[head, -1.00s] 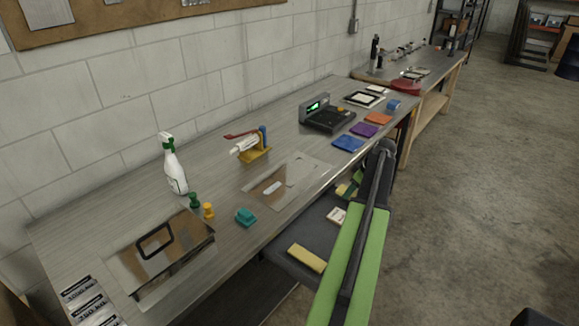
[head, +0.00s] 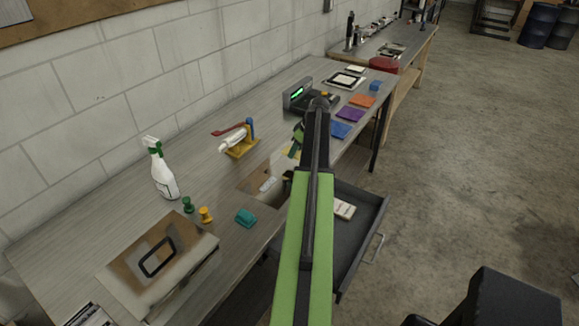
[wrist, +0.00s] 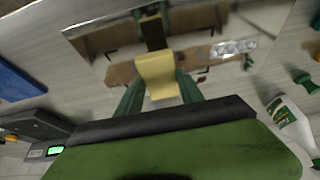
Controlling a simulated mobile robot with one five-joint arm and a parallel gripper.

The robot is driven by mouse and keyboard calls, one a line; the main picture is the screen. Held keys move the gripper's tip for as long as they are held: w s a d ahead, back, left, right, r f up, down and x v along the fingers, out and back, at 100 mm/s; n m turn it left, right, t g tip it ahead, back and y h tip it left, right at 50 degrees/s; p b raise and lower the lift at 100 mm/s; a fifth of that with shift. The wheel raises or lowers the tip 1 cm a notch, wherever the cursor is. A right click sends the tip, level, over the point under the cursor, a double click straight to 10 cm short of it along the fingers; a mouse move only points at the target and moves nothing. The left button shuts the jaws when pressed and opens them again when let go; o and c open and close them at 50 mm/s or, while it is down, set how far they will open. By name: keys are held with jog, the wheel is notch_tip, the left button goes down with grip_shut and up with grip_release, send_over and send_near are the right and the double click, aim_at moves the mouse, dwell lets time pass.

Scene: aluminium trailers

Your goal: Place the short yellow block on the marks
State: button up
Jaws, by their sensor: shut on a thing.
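My gripper (wrist: 158,80) is shut on the short yellow block (wrist: 156,70), which sits between the green fingers in the wrist view. In the head view a small yellow part of the block (head: 290,153) shows beside my arm, above the worktable. A board (wrist: 85,35) with brown patches lies under the block in the wrist view; it also shows in the head view (head: 248,185). Dark marks (wrist: 110,54) show on its brown patch, partly hidden by the block. I cannot tell whether the block touches the board.
An open grey drawer (head: 362,222) holds a pale item (head: 344,208). Blue, purple and orange pads lie farther back.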

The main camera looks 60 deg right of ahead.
aim_at(290, 165)
jog(key=w, duration=0.1)
jog(key=f, duration=0.1)
jog(key=w, duration=0.1)
jog(key=shift+w+a+f+b, duration=0.25)
jog(key=shift+w+f+b, duration=0.05)
jog(key=shift+f+b, duration=0.05)
notch_tip(290, 165, down, 4)
jog(key=b, duration=0.4)
jog(key=shift+s+f, duration=0.1)
jog(key=shift+f, duration=0.1)
jog(key=o, duration=1.3)
jog(key=shift+r, duration=0.1)
jog(key=shift+r, duration=0.1)
jog(key=shift+r, duration=0.25)
jog(key=p+v, duration=1.1)
jog(key=v, duration=0.1)
jog(key=shift+f, duration=0.15)
